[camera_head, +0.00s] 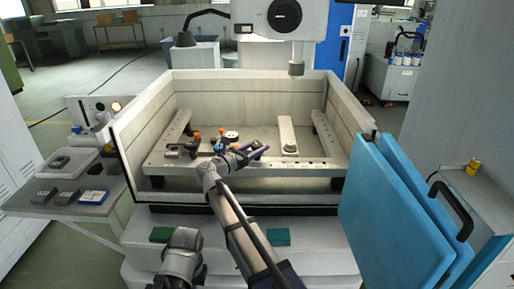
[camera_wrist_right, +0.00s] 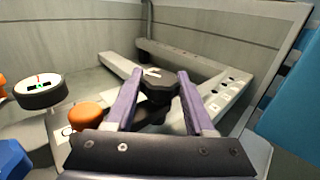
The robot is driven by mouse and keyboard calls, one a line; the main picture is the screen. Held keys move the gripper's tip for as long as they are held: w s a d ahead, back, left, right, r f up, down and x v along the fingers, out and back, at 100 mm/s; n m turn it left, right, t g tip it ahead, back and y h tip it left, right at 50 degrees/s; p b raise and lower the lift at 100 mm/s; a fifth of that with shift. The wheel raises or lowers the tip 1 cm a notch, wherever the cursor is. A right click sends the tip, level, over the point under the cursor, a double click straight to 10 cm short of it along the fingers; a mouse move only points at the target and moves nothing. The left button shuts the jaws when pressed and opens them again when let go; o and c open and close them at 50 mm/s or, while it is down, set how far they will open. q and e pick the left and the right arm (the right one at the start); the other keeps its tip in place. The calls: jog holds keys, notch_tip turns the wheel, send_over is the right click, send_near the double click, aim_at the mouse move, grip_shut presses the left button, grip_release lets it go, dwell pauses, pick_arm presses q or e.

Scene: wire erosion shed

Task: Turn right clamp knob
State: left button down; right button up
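The right clamp knob (camera_head: 290,147) stands at the near end of a pale clamp bar (camera_head: 287,128) in the tank. In the right wrist view it is a dark lobed knob (camera_wrist_right: 158,88) with a pale mark on top, framed between the fingertips. My right gripper (camera_head: 264,150) has purple fingers spread apart and empty, pointing at the knob. In the head view a gap shows between fingertips and knob. The fingers also show in the right wrist view (camera_wrist_right: 159,76). Part of my left arm shows at the bottom; its gripper is not visible.
Left of my right gripper are a round dial gauge (camera_head: 231,136), orange knobs (camera_head: 196,135) and a blue part (camera_head: 218,148). Tank walls (camera_head: 240,90) enclose the area, and a machine head (camera_head: 296,68) hangs above the back. The tank's right floor is mostly clear.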

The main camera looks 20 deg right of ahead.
jog(key=o, duration=0.4)
jog(key=shift+s, duration=0.1)
